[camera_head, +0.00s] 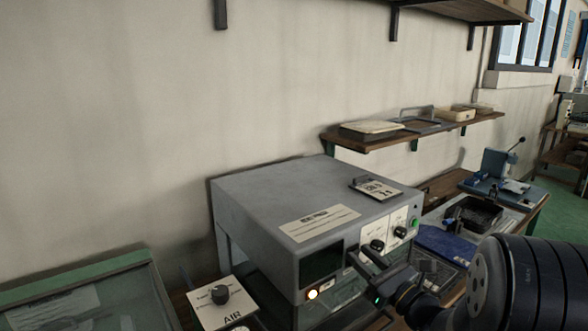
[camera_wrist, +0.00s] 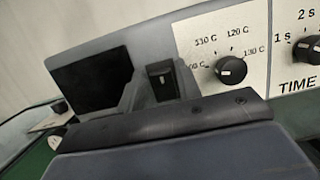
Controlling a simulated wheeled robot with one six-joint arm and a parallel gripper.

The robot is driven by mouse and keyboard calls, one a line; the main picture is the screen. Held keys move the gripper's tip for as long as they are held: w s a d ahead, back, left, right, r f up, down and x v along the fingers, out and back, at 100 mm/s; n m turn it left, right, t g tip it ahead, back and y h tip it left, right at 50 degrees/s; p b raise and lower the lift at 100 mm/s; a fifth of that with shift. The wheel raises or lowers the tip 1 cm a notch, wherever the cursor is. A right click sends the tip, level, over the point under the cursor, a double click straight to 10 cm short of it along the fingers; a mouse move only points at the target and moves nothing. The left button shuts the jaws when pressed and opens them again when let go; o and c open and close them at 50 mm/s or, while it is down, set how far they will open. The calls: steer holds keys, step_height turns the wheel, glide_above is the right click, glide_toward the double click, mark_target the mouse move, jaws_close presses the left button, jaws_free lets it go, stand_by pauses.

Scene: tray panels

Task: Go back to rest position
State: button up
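My gripper (camera_head: 368,262) is in front of the grey machine (camera_head: 270,200), near its front panel. In the wrist view my gripper's fingers (camera_wrist: 162,82) stand close together at the middle of the dark mount, with nothing seen between them. Behind them are the machine's dark window and a temperature knob (camera_wrist: 231,70) on a white label. I cannot tell whether the fingers touch the panel. My dark arm comes in from the lower right in the head view.
A green-framed glass-topped case (camera_head: 75,293) is at lower left. A white AIR box (camera_head: 222,301) stands left of the machine. A wall shelf (camera_head: 420,134) holds trays. A blue press-like tool (camera_head: 497,171) is on the bench at right.

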steer(key=shift+w+a+r+g+h+p, duration=0.15)
steer(key=shift+r+g+h+p, duration=0.75)
steer(key=shift+p, duration=2.95)
